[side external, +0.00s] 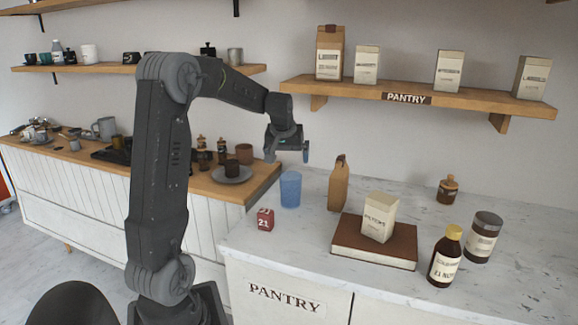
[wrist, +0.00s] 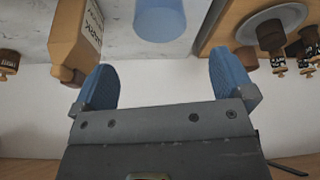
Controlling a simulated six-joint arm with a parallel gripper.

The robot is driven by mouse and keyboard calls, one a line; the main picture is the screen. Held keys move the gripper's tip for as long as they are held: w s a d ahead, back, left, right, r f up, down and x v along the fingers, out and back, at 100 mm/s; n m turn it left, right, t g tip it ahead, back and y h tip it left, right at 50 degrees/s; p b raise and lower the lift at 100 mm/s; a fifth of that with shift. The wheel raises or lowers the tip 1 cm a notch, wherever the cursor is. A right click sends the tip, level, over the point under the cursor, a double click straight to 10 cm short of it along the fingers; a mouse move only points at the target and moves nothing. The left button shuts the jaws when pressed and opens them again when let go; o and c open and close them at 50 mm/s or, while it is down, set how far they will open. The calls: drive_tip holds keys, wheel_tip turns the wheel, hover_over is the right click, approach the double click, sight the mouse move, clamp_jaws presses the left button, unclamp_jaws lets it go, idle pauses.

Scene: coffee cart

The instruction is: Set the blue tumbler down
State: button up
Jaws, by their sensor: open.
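The blue tumbler (side external: 290,190) stands upright on the white marble counter (side external: 310,260), near its back left. In the wrist view the tumbler (wrist: 160,18) is cut off by the top edge, beyond and between the fingertips. My gripper (side external: 288,154) is above the tumbler and apart from it. In the wrist view my gripper (wrist: 167,80) has its two blue fingers spread wide with nothing between them.
A brown paper bag (side external: 339,184) stands close right of the tumbler. A red "21" block (side external: 265,219) is in front. A book (side external: 375,243) carries a cream carton (side external: 380,217). A wooden counter (side external: 205,184) with a plate (side external: 232,174) lies left.

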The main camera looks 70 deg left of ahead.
drive_tip(key=s+d+r+m+t+h, duration=0.1)
drive_tip(key=d+r+m, duration=0.15)
drive_tip(key=d, duration=0.65)
drive_tip(key=s+d+r+m+t, duration=0.1)
drive_tip(key=d+r+m, duration=0.15)
drive_tip(key=d, duration=0.65)
drive_tip(key=s+d+f+m+h, duration=0.2)
drive_tip(key=s+d+m, duration=0.4)
drive_tip(key=s+d, duration=0.7)
drive_tip(key=d, duration=0.3)
drive_tip(key=shift+s+d+t+h, duration=0.3)
drive_tip(key=shift+s+d+t, duration=0.05)
drive_tip(key=shift+t, duration=0.05)
